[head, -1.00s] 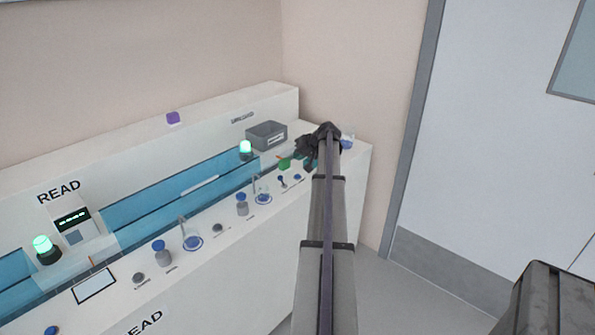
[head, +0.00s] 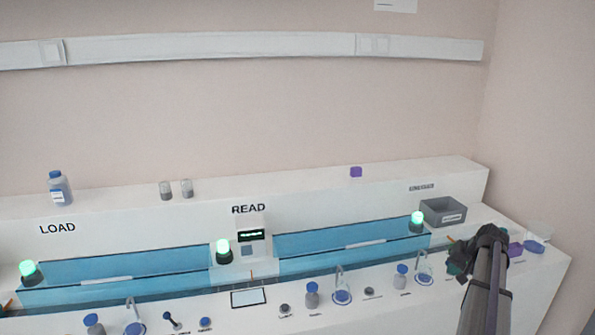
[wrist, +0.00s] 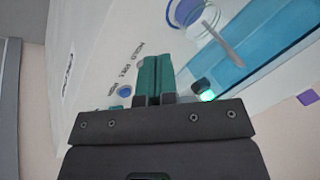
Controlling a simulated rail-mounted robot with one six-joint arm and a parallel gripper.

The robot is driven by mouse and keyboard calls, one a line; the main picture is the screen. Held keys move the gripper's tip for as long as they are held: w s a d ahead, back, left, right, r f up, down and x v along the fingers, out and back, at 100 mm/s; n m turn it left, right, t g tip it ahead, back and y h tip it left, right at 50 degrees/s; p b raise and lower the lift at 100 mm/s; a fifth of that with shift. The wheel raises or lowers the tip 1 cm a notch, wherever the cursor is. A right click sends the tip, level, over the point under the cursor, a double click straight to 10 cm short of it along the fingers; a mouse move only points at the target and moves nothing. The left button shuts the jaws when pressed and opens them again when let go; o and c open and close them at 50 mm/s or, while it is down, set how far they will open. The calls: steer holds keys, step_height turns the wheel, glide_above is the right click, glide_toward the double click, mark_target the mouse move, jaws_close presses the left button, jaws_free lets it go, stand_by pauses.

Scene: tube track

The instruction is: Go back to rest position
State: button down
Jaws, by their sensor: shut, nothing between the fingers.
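My arm reaches in from the lower right of the head view, and my gripper (head: 460,262) is at its end, dark and small, above the right end of the white bench (head: 540,262). In the wrist view my gripper's two teal fingers (wrist: 153,75) lie side by side, shut with nothing between them. The bench top, with a blue button (wrist: 125,91) and printed letters, shows beyond the fingers. A glowing green lamp (wrist: 208,96) shows just right of them.
A grey bin (head: 447,212) stands at the bench's right end near my gripper. Blue track channels (head: 350,241), green lamps (head: 417,220) and a READ display (head: 254,236) line the bench. Blue-capped bottles (head: 312,294) and flasks (head: 342,290) stand along the front. A purple block (head: 356,172) sits on the back ledge.

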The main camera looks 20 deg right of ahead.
steer(key=s+a+r+n+g+p, duration=0.1)
steer(key=s+a+r+n+p, duration=0.1)
steer(key=a, duration=1.5)
steer(key=s+a+r+n+g+p, duration=0.2)
steer(key=s+a+r+n+p, duration=0.1)
steer(key=a, duration=1.5)
steer(key=s+a+r+n+g+h+p, duration=0.1)
steer(key=s+a+r+n+g+p, duration=0.1)
steer(key=a, duration=1.6)
steer(key=shift+s+r+n+p, duration=0.3)
steer(key=shift+s+n+p, duration=0.2)
steer(key=shift+n+p, duration=0.45)
